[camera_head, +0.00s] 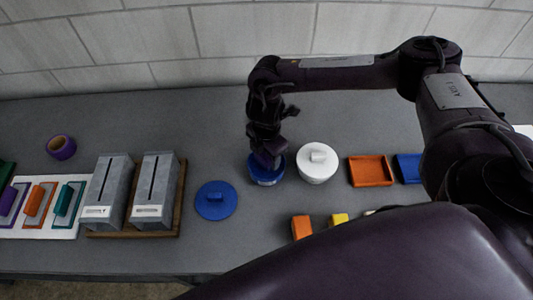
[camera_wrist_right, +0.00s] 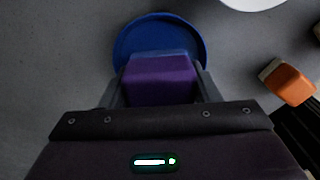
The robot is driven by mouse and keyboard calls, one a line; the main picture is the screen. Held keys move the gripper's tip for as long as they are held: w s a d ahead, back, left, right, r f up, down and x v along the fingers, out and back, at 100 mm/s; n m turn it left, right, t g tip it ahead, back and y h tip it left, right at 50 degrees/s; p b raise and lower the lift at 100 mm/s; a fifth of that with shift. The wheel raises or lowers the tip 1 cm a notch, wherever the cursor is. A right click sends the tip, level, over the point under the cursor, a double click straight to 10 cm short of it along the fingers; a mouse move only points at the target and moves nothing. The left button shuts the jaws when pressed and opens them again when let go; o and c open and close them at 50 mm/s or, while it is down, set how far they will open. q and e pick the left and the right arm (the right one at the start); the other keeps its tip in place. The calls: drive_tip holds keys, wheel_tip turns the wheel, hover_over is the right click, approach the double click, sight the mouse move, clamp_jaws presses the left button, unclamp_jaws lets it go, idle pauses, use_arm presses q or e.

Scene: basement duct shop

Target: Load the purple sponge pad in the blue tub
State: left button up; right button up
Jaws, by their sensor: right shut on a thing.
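The purple sponge pad (camera_wrist_right: 160,82) is held between the two fingers of my right gripper (camera_wrist_right: 160,88), which is shut on it. In the head view my right gripper (camera_head: 268,153) points down at the round blue tub (camera_head: 266,179). In the wrist view the blue tub (camera_wrist_right: 128,42) lies behind and below the pad, with its far rim showing. The pad is over the tub's opening or partly inside it; its lower end is hidden, so I cannot tell whether it touches the bottom. My left gripper is out of view.
A blue lid (camera_head: 215,201) lies left of the tub and a white lidded pot (camera_head: 317,162) stands close on its right. Further right are an orange tray (camera_head: 370,171) and a blue tray (camera_head: 408,168). An orange block (camera_head: 301,227) lies in front. Grey slotted boxes (camera_head: 153,190) stand left.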

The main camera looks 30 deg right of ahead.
drive_tip(key=shift+r+p, duration=2)
drive_tip(key=shift+r, duration=0.45)
drive_tip(key=shift+w+f, duration=0.1)
drive_tip(key=shift+w+a+m+b, duration=0.15)
drive_tip(key=shift+m+b, duration=0.15)
drive_tip(key=shift+b, duration=0.2)
drive_tip(key=m+b, duration=0.2)
drive_tip(key=m, duration=0.1)
drive_tip(key=w+a+r+m+b, duration=0.1)
drive_tip(key=m+b, duration=0.1)
drive_tip(key=a+r+m+b, duration=0.1)
drive_tip(key=m+b, duration=0.1)
drive_tip(key=m, duration=0.1)
drive_tip(key=shift+w+a+m+b, duration=0.1)
drive_tip(key=shift+w+m+b, duration=0.2)
drive_tip(key=shift+w, duration=0.1)
drive_tip(key=r+m+b, duration=0.1)
drive_tip(key=m+b, duration=0.1)
drive_tip(key=m, duration=0.2)
drive_tip(key=r+m+b, duration=0.1)
drive_tip(key=m+b, duration=0.1)
drive_tip(key=m, duration=0.1)
drive_tip(key=r+m+b, duration=0.1)
drive_tip(key=m+b, duration=0.1)
drive_tip(key=m, duration=0.2)
drive_tip(key=shift+s+a+m+b, duration=0.3)
drive_tip(key=shift+s+b, duration=0.1)
